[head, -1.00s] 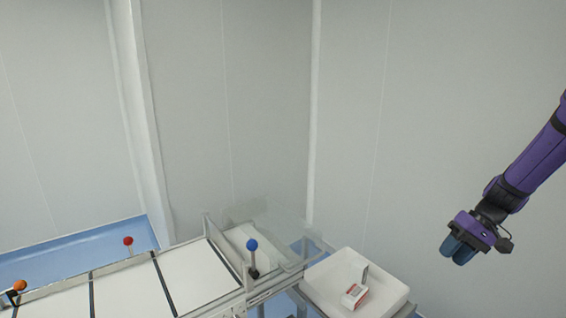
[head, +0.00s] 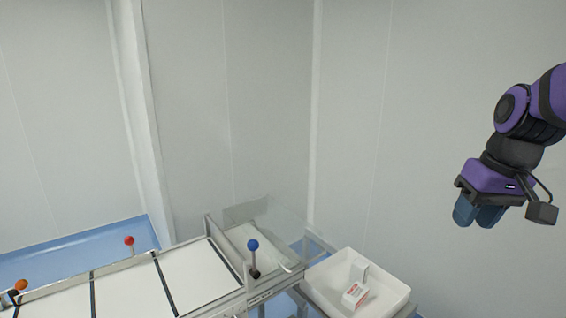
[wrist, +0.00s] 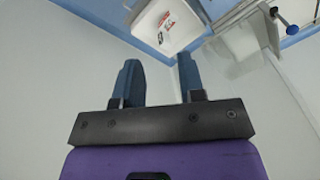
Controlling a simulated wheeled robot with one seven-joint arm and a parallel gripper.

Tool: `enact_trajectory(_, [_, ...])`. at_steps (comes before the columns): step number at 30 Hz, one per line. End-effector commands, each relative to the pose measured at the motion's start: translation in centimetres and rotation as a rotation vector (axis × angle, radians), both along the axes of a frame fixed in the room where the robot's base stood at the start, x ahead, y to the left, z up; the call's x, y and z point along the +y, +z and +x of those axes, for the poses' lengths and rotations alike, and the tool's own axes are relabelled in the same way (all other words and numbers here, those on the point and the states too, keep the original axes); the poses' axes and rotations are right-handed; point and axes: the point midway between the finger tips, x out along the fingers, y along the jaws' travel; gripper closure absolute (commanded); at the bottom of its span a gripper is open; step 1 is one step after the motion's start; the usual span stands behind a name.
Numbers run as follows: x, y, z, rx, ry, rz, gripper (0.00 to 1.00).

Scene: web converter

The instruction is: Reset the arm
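My gripper (head: 478,212) hangs in the air at the right of the head view, its two blue fingers pointing down. It is well above and to the right of the white bin. In the wrist view my gripper (wrist: 160,80) shows two blue fingers apart with nothing between them, so it is open and empty. My purple and black arm (head: 525,120) reaches in from the right edge and is bent at the wrist.
A white bin (head: 322,296) holds a small white and red box (head: 355,295). A conveyor (head: 195,275) with white panels runs left, with blue (head: 252,245), red (head: 129,241) and orange (head: 21,285) knobs. Bare walls stand behind; the air around my gripper is clear.

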Motion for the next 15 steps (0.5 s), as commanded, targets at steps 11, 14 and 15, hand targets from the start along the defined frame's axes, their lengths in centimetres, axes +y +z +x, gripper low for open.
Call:
enact_trajectory(11, [1.8,3.8,-6.7,-0.169,-0.017,-0.083,0.64])
enact_trajectory(14, [2.0,4.4,-8.4,-0.215,-0.026,-0.094,0.64])
enact_trajectory(15, [2.1,4.6,-9.0,-0.231,-0.029,-0.097,0.64])
